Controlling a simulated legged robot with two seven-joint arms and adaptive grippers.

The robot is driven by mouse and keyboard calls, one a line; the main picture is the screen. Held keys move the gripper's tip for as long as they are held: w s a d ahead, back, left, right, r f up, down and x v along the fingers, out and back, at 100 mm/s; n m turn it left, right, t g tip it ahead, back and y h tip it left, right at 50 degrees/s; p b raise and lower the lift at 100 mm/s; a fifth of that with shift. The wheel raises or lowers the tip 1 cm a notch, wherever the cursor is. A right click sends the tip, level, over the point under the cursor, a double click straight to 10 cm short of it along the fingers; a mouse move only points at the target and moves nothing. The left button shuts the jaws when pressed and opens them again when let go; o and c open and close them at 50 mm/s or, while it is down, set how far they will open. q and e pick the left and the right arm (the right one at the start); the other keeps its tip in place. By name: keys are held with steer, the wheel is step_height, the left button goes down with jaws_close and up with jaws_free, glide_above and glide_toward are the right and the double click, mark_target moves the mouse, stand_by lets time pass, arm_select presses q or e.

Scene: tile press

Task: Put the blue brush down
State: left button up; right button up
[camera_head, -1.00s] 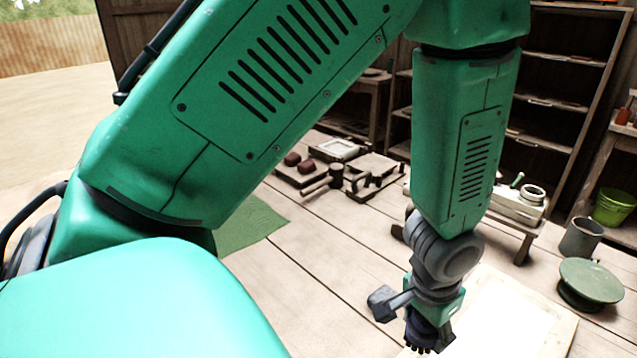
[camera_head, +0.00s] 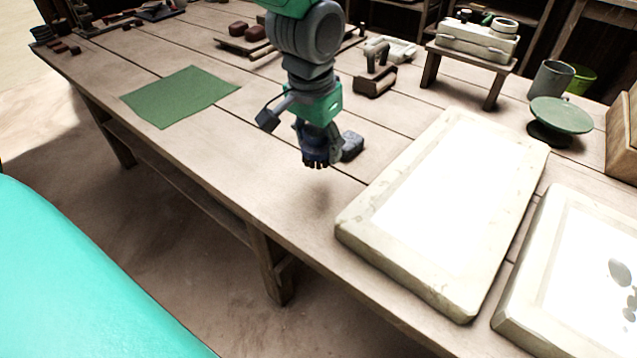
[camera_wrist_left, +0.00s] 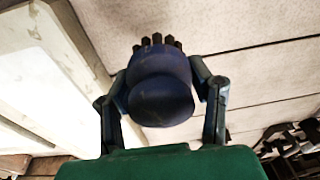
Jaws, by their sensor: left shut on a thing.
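My left gripper (camera_head: 316,148) hangs pointing down over the wooden table, left of the pale framed slab. It is shut on the blue brush (camera_wrist_left: 160,88), a dark blue rounded body with dark bristle tufts at its far end. In the head view the brush (camera_head: 313,146) shows small between the fingers, bristles down. A shadow lies on the table by it; I cannot tell for sure whether the bristles touch the wood. In the wrist view the fingers of the left gripper (camera_wrist_left: 162,95) clasp the brush from both sides. My right gripper is not in view.
The pale framed slab (camera_head: 370,222) lies right of the gripper, with another framed slab (camera_head: 520,298) beyond it. A green mat (camera_head: 180,95) lies left. A green round stand (camera_head: 560,117), grey cup (camera_head: 550,80) and small bench (camera_head: 470,60) stand behind. Bare table (camera_head: 250,150) lies between mat and slab.

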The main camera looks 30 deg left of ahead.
mark_target(312, 133)
arm_select(q)
steer(key=f+b, duration=0.1)
steer(key=f, duration=0.2)
steer(key=f+b, duration=0.1)
steer(key=f, duration=0.3)
steer(key=shift+a, duration=0.2)
steer(key=shift+d+r, duration=0.1)
steer(key=shift+r, duration=0.1)
steer(key=o, duration=1.5)
steer(key=shift+f, duration=0.15)
steer(key=shift+c, duration=0.2)
steer(key=r+p, duration=0.1)
steer(key=r, duration=0.3)
steer(key=s+r+p, duration=0.1)
steer(key=r, duration=0.3)
steer(key=r+p, duration=0.2)
steer(key=r, duration=0.2)
steer(key=shift+s+r, duration=0.1)
steer(key=shift+s, duration=0.3)
